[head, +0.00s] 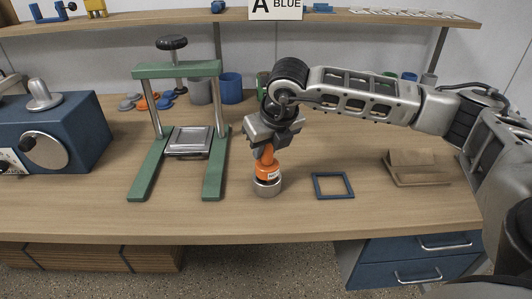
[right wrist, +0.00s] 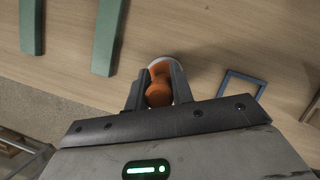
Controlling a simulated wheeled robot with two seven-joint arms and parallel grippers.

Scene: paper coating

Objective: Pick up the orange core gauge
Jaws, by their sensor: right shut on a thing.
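The orange core gauge (head: 267,170) stands upright near the front of the wooden bench, with an orange body, a pale label and a silver metal base. My right gripper (head: 267,148) comes down on it from above and is shut on its upper part. In the right wrist view the orange gauge (right wrist: 158,92) sits between the two dark fingers (right wrist: 157,95). The base looks at or very near the bench top; I cannot tell whether it touches. My left gripper is not in view.
A green press frame (head: 150,160) stands left of the gauge. A blue square frame (head: 333,185) lies close on the right, and a brown stand (head: 417,168) is further right. A blue machine (head: 75,130) is at far left. Cups (head: 231,88) stand behind.

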